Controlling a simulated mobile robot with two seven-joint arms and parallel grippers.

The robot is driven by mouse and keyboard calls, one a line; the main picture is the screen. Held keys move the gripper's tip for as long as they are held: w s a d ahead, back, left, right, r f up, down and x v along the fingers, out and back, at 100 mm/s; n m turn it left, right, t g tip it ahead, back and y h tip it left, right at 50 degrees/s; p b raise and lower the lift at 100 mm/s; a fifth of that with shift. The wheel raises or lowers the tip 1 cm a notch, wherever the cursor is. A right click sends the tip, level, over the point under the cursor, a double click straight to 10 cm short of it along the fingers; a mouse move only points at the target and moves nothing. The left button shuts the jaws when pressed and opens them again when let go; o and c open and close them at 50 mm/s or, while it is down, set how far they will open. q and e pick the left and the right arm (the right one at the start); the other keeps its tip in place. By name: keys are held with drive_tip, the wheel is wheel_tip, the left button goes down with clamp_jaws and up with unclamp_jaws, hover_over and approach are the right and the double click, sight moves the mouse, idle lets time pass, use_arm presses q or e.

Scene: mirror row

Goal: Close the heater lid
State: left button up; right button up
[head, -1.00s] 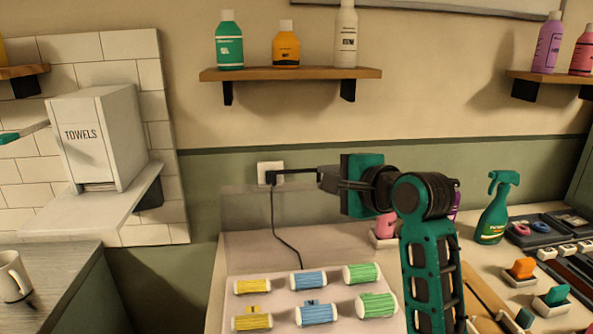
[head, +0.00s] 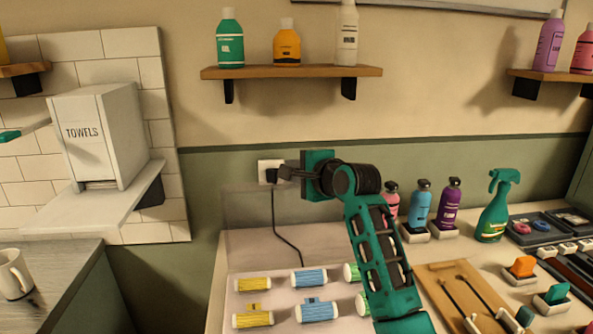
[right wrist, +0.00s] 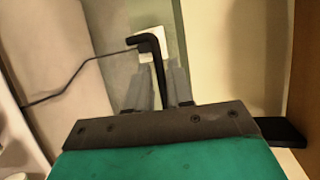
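The heater tray, a pale unit (head: 279,300), stands at the lower middle of the head view with several yellow, blue and green ribbed rollers on it. A pale, see-through panel that looks like its lid (head: 240,210) stands raised behind the rollers. My right gripper (head: 300,174) is above the panel's upper edge, near the wall outlet. In the right wrist view its grey fingers flank a black L-shaped rod (right wrist: 158,75), which looks gripped between them. Contact with the panel cannot be made out.
A black cord (head: 274,215) hangs from the wall outlet (head: 264,166) behind the panel. Bottles, including a purple one (head: 450,203), and a green spray bottle (head: 493,206) stand to the right. A wooden board (head: 437,277) lies in front of them. A shelf (head: 290,72) is above.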

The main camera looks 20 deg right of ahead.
drive_tip(key=shift+c, duration=0.4)
clamp_jaws()
idle(1.0)
